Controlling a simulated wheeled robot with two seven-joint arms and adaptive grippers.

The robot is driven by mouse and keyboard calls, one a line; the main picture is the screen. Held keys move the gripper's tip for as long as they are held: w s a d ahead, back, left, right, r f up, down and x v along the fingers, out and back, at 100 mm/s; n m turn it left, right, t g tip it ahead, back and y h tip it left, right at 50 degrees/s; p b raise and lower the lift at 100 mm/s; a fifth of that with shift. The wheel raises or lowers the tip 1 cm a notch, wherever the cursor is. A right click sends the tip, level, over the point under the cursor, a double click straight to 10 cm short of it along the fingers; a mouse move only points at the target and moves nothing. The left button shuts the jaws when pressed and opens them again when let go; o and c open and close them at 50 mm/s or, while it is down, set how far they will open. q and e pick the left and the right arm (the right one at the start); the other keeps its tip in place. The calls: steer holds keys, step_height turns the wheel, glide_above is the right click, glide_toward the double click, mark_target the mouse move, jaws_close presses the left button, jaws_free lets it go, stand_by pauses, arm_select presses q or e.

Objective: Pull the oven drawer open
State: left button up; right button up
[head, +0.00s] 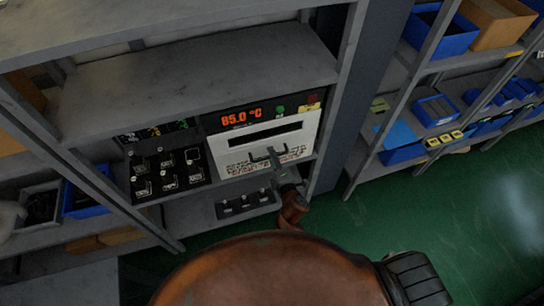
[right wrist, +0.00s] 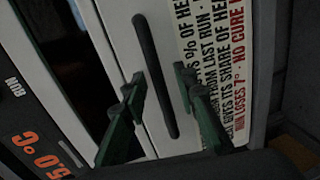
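The oven (head: 228,145) stands on a grey shelf. It has a white front, a dark slot and a black top panel reading 85.0 °C in orange. A dark bar handle (right wrist: 157,75) runs along the white drawer front (right wrist: 125,45), beside printed text. My right gripper (head: 279,160) is at the drawer front. In the right wrist view its green fingers (right wrist: 158,82) are apart, one on each side of the handle, with gaps visible between them and the bar. In the head view the gripper partly covers the handle. My left gripper is not seen.
A black tray of several blocks (head: 167,188) sits left of the oven. A lower rack with blocks (head: 247,206) is under it. A grey shelf post (head: 335,100) stands close on the right. Blue bins (head: 438,110) fill shelves further right. Green floor (head: 410,210) is open at right.

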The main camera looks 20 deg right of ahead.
jaws_close()
stand_by(0.6)
